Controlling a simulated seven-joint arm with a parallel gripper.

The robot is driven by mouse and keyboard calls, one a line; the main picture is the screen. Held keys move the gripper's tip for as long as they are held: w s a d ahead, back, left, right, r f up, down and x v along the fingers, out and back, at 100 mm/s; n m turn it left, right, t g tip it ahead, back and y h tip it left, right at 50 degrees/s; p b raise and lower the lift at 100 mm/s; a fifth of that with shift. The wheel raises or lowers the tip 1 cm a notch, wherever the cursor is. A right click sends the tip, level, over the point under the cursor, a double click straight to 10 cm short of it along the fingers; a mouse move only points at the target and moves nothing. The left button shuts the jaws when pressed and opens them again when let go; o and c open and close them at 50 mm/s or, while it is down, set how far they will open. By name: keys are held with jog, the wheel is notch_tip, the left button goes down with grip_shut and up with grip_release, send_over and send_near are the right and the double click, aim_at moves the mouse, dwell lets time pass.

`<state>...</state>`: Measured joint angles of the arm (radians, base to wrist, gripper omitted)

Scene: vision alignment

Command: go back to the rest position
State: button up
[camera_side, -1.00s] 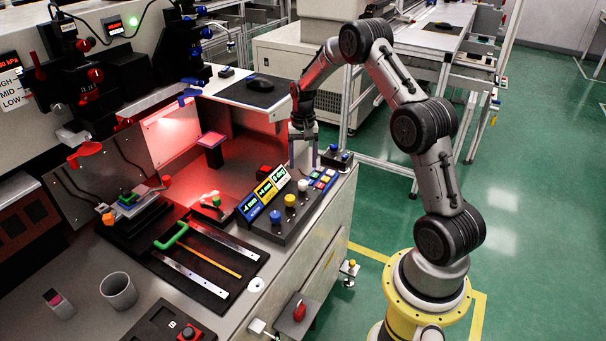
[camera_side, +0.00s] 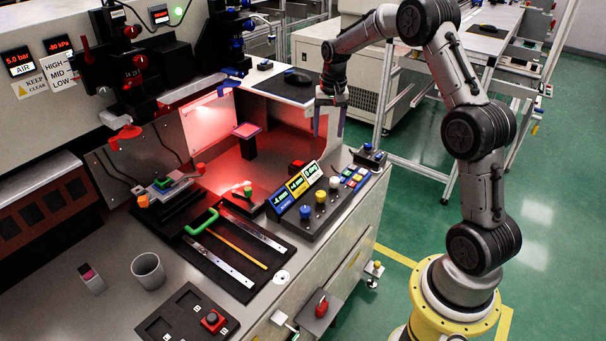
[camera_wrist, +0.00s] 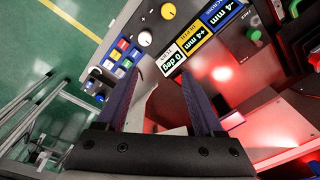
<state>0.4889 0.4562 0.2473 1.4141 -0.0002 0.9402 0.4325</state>
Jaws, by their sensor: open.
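My gripper (camera_side: 329,122) hangs in the side view above the back right part of the bench, pointing down. Its two fingers stand apart with nothing between them. In the wrist view my gripper (camera_wrist: 172,100) also shows both fingers spread and empty. The panel (camera_wrist: 163,28) shows below the fingers in the wrist view. The fingers look clear of the panel.
A black tray (camera_side: 208,277) with metal strips and a green handle lies in front. A dark shelf mat (camera_side: 275,93) is behind.

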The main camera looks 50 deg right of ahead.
jog(key=s+a+r+n+t, duration=0.2)
jog(key=a+r, duration=0.8)
jog(key=r, duration=0.3)
jog(key=s+a+r+n+t, duration=0.2)
jog(key=s+a+r+n, duration=0.1)
jog(key=s+a+r, duration=0.4)
jog(key=s+a+f+n, duration=0.2)
jog(key=s+a+f, duration=0.1)
jog(key=s, duration=0.6)
jog(key=s+a+f+n, duration=0.3)
jog(key=s+f, duration=0.1)
jog(key=s, duration=0.6)
jog(key=shift+a+n+t, duration=0.3)
jog(key=shift+a+t, duration=0.05)
jog(key=shift+t, duration=0.05)
